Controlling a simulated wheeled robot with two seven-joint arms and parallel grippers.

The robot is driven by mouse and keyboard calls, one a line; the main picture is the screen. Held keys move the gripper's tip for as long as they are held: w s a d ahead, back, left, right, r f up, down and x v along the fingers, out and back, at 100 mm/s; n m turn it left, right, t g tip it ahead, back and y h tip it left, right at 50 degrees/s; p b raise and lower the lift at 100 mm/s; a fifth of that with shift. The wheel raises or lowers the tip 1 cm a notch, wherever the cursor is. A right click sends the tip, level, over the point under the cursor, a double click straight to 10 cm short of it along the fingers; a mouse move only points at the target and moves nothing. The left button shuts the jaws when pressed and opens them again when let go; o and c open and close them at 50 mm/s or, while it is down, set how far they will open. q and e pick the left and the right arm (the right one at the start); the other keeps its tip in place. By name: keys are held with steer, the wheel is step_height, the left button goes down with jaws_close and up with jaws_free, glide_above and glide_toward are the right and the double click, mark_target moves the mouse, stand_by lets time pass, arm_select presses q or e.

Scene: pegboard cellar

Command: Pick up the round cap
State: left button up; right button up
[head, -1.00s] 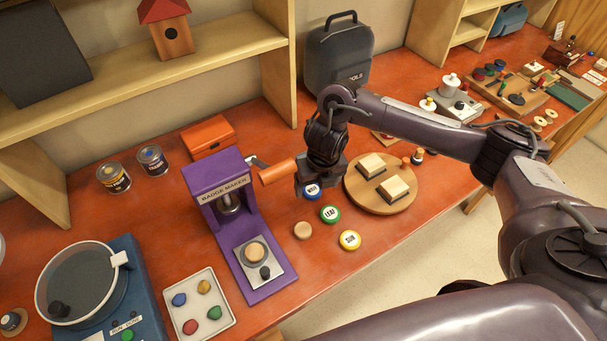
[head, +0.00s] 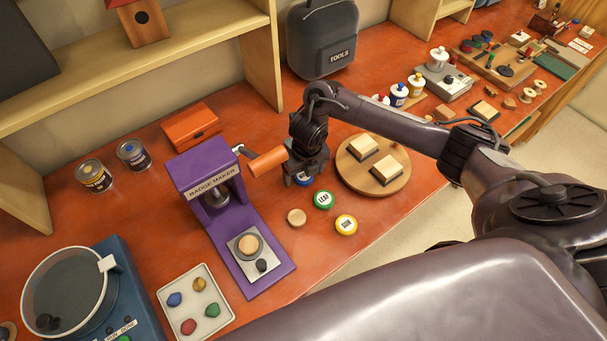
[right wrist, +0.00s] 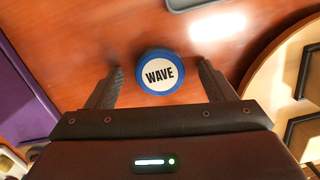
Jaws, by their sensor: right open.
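A round cap with a blue rim and a white face reading WAVE (right wrist: 160,72) lies on the orange-red bench. In the right wrist view it sits between the tips of my right gripper (right wrist: 161,80), with a gap on each side. The gripper is open and holds nothing. In the head view my right gripper (head: 304,174) points down over the blue cap (head: 305,181), which it partly hides. A green cap reading LEAF (head: 323,200), a yellow cap (head: 346,225) and a plain wooden disc (head: 296,217) lie nearby. My left gripper is out of view.
A purple badge maker (head: 208,185) with an orange-handled lever (head: 267,161) stands close left of the gripper. A round wooden board (head: 352,180) with two blocks lies close right. A tray of coloured lumps (head: 165,294) is at front left. The bench's front edge is nearby.

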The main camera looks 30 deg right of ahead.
mark_target(304, 175)
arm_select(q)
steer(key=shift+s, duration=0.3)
arm_select(e)
steer(key=c, duration=1.1)
steer(key=shift+o, duration=0.2)
steer(key=shift+r, duration=0.55)
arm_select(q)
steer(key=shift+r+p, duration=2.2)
arm_select(e)
step_height(304, 175, up, 19)
